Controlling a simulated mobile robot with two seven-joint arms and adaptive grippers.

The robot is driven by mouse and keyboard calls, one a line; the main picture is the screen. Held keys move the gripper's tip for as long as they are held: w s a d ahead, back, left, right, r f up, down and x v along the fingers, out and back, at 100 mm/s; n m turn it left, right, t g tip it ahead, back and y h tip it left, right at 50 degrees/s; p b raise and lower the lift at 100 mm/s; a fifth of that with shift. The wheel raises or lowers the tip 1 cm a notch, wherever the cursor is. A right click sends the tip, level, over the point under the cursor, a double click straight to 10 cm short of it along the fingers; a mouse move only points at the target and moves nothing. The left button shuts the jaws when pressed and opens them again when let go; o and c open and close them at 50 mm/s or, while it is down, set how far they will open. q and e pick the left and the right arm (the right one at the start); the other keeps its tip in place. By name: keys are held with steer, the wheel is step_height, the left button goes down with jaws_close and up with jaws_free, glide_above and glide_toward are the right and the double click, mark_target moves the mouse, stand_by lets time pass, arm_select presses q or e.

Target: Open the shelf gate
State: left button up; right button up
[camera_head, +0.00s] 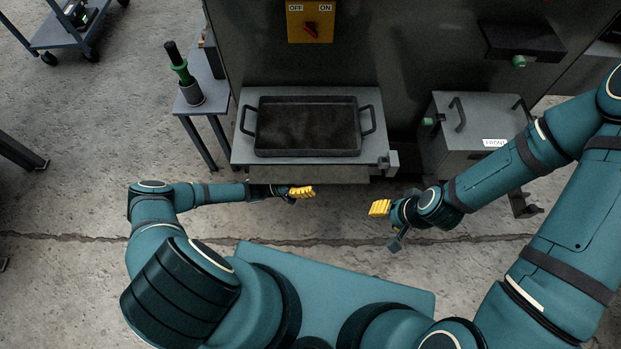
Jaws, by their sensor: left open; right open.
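The machine cabinet (400,70) stands ahead of me, with a shelf (245,150) jutting from its front. A dark tray (307,126) with two side handles lies on the shelf. No part is clearly marked as the gate; a grey panel below the shelf's front edge (310,172) and a small block at its right corner (389,161) show there. My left gripper (302,192) is open and empty, in front of the shelf edge. My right gripper (380,208) is open and empty, to the right and nearer to me. Neither gripper visibly touches the shelf.
A yellow OFF/ON switch (310,22) is on the cabinet. A grey box (465,160) with handles stands to the right. The floor between my grippers is clear.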

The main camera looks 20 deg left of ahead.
arm_select(q)
jaws_close()
stand_by(0.3)
steer(key=shift+s+d+r+n, duration=0.2)
steer(key=shift+s+d+n, duration=0.15)
steer(key=shift+n, duration=0.05)
steer(key=shift+a+r+n+t, duration=0.15)
steer(key=shift+n+t, duration=0.35)
steer(key=shift+n, duration=0.4)
steer(key=shift+s+r+n+t+y, duration=0.15)
steer(key=shift+n+t+y, duration=0.2)
steer(key=shift+n, duration=0.4)
steer(key=shift+s+r+n+t+y, duration=0.15)
steer(key=shift+n+t+y, duration=0.15)
steer(key=shift+n, duration=0.45)
steer(key=shift+w, duration=0.1)
